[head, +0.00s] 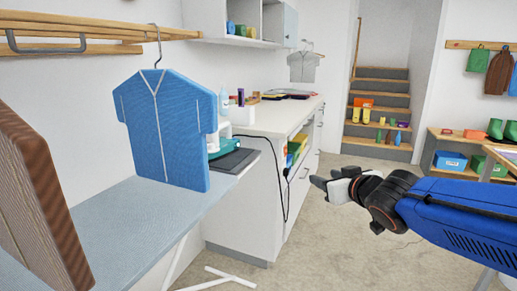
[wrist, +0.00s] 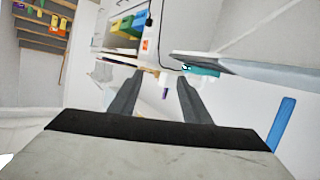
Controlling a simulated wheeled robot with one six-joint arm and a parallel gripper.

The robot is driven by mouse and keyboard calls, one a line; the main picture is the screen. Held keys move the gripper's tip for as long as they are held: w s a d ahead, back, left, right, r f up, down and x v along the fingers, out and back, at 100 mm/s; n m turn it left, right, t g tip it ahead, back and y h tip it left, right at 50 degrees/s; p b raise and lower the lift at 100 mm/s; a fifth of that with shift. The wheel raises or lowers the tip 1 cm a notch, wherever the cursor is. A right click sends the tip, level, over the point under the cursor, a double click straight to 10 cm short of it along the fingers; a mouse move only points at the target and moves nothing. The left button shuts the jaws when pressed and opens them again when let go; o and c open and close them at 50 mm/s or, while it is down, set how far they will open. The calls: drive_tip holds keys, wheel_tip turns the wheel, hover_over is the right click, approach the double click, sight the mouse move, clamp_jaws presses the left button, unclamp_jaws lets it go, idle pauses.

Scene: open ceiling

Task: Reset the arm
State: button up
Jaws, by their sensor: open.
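My gripper (head: 326,187) is at the end of my blue arm, which reaches in from the right in the head view. It is in the air over the open floor, to the right of the white cabinet. In the wrist view my gripper (wrist: 158,80) shows two dark fingers spread apart, with nothing held between them. The wrist view is turned on its side and shows the cabinet with coloured items beyond the fingers.
A blue shirt (head: 165,125) hangs over the ironing board (head: 120,215) at left. A brown striped item (head: 40,195) is in front. The white cabinet (head: 245,185) stands behind. Stairs (head: 384,88) and a shoe bench (head: 455,140) are at the back. The floor (head: 345,255) is clear.

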drive_tip(key=s+d+f+m+g+h, duration=0.3)
drive_tip(key=s+d+f+g+h, duration=0.15)
drive_tip(key=s+d+f, duration=0.6)
drive_tip(key=s+f+g, duration=0.2)
drive_tip(key=s, duration=0.5)
drive_tip(key=s+f+m+g, duration=0.1)
drive_tip(key=s+f+g, duration=0.2)
drive_tip(key=s, duration=0.5)
drive_tip(key=shift+s+y, duration=0.15)
drive_tip(key=shift+y, duration=0.3)
drive_tip(key=shift+a, duration=0.1)
